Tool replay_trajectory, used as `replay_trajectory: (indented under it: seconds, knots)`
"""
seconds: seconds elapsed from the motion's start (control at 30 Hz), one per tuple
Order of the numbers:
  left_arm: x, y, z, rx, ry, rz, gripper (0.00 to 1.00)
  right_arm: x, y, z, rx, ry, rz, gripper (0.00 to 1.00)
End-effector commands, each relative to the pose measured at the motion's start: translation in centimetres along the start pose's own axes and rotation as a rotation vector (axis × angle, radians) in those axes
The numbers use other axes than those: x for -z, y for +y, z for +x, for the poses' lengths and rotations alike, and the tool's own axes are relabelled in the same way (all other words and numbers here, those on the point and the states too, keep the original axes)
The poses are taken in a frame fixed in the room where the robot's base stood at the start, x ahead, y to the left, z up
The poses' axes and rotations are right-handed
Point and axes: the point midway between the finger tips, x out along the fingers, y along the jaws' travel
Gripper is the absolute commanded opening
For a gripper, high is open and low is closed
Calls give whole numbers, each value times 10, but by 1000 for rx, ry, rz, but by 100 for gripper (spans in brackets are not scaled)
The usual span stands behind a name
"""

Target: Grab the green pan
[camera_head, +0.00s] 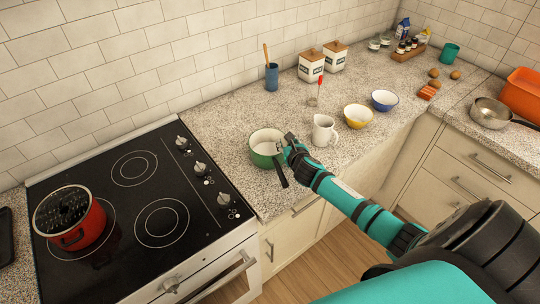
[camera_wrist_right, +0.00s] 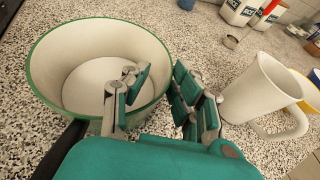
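The green pan (camera_head: 263,148), cream inside with a dark handle (camera_head: 280,174) pointing toward me, stands on the speckled counter right of the stove. My right gripper (camera_head: 291,146) is at the pan's right side. In the right wrist view the pan (camera_wrist_right: 55,92) fills the upper left. There the right gripper (camera_wrist_right: 160,75) is open, one finger over the pan's inside and the other outside its right wall, with the rim between them. I cannot tell whether either finger touches the pan. My left gripper is not in view.
A white pitcher (camera_head: 324,131) stands close right of the gripper; it also shows in the right wrist view (camera_wrist_right: 258,90). Yellow (camera_head: 358,117) and blue (camera_head: 384,101) bowls stand beyond. A red pot (camera_head: 70,220) sits on the stove. Counter behind the pan is clear.

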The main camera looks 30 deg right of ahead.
Motion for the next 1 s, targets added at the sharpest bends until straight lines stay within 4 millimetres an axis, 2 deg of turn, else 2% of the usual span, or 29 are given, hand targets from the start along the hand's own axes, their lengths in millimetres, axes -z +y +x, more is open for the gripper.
replay_trajectory:
  seconds: [0.03,0.17,1.0]
  knots:
    - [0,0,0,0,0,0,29,0,0,0,0,0,0,16]
    - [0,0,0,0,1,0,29,0,0,0,0,0,0,0]
    - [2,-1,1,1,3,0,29,-4,0,-1,0,-2,0,0]
